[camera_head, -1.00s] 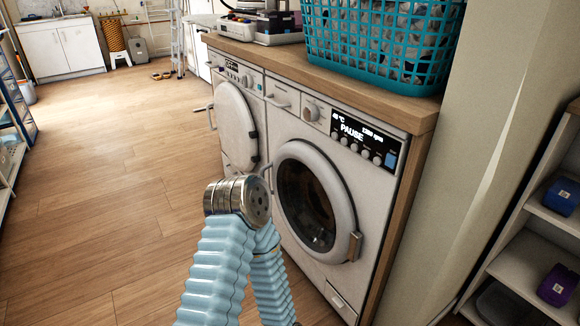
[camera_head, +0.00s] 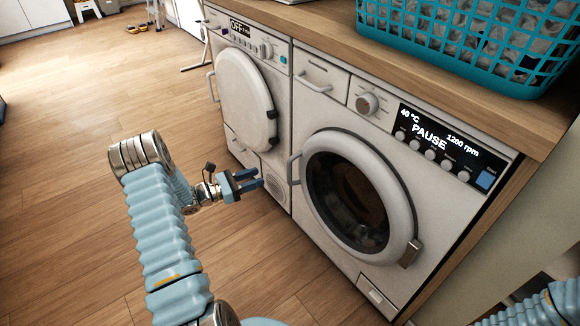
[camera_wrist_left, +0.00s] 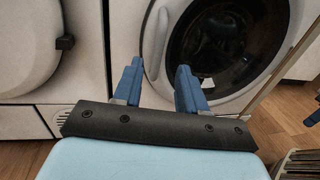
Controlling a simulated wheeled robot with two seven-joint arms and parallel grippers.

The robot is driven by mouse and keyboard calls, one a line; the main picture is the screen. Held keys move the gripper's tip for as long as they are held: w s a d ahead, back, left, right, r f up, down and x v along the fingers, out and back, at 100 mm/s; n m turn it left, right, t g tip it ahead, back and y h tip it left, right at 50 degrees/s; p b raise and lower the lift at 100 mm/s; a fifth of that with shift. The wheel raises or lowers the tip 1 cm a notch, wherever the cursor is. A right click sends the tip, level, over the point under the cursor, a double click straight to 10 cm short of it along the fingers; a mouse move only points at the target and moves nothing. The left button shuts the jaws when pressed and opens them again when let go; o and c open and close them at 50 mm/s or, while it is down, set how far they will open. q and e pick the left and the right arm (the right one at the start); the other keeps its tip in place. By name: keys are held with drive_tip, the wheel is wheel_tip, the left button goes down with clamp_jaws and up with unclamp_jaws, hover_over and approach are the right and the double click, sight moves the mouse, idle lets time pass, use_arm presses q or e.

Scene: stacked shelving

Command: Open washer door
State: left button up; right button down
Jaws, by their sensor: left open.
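The washer (camera_head: 325,215) has a white front and a display reading PAUSE. Its round door (camera_head: 395,190) is shut, with dark glass and a grey handle (camera_head: 293,168) on its left side. My left gripper (camera_head: 260,178) is open and empty, a little left of the handle and apart from it, with its blue fingers pointing toward the washer. In the left wrist view the open fingers (camera_wrist_left: 160,67) reach up in front of the door's lower left rim, with the handle (camera_wrist_left: 157,38) just above. My right arm shows at the lower right, but its gripper is out of frame.
A second machine with an OFF display (camera_head: 232,103) stands left of the washer, its round door shut. A wooden countertop (camera_head: 310,32) above carries a teal laundry basket (camera_head: 460,50). The wooden floor (camera_head: 90,90) at left is open.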

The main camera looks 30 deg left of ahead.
sight(290, 164)
use_arm(q)
drive_tip(key=p+x, duration=0.1)
drive_tip(key=x, duration=1.1)
drive_tip(key=shift+w+d, duration=0.25)
drive_tip(key=shift+w, duration=0.1)
clamp_jaws()
